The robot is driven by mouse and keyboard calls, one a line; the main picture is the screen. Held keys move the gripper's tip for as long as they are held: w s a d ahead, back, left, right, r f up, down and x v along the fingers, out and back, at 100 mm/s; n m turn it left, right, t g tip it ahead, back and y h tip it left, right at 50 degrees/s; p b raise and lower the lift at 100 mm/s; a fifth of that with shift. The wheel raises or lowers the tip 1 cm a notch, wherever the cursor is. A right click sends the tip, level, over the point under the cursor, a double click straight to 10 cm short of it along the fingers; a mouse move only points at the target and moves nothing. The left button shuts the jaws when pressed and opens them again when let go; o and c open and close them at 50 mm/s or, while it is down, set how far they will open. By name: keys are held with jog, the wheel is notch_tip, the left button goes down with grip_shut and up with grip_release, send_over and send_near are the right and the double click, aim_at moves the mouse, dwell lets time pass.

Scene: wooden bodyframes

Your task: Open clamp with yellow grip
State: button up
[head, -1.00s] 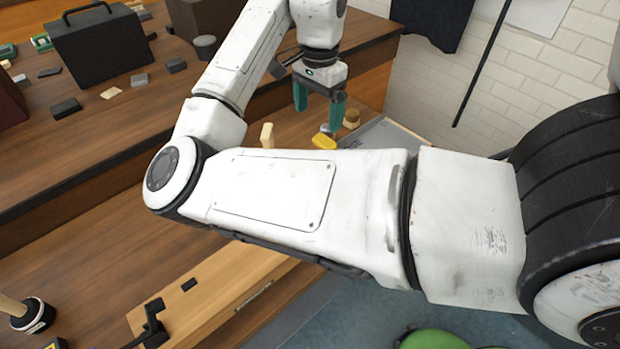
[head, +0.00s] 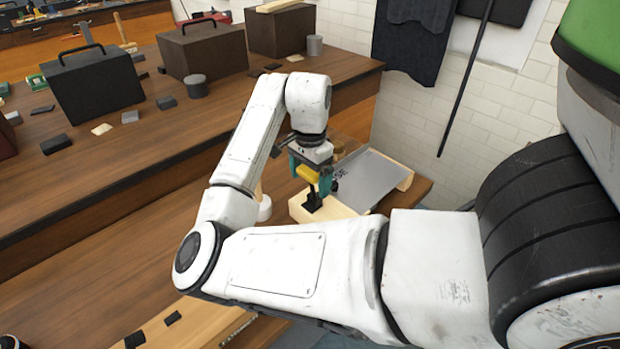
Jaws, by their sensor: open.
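The yellow grip (head: 308,173) shows in the head view right at my gripper, in front of or between its teal fingers; I cannot tell which. The black clamp body (head: 314,202) stands below the grip on the end of a pale wooden frame piece. My gripper (head: 316,180) points down over the clamp with its jaws open. Whether a finger touches the grip cannot be made out. The lower part of the clamp is partly hidden by the gripper and its fingers.
A grey panel (head: 365,180) lies in the wooden frame right of the clamp. A pale round-based wooden tool (head: 262,207) stands close to its left. Dark toolboxes (head: 203,50) and small blocks sit on the raised shelf behind. The bench front left of the arm is mostly clear.

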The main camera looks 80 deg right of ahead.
jog(key=shift+f, duration=0.25)
jog(key=c, duration=1.4)
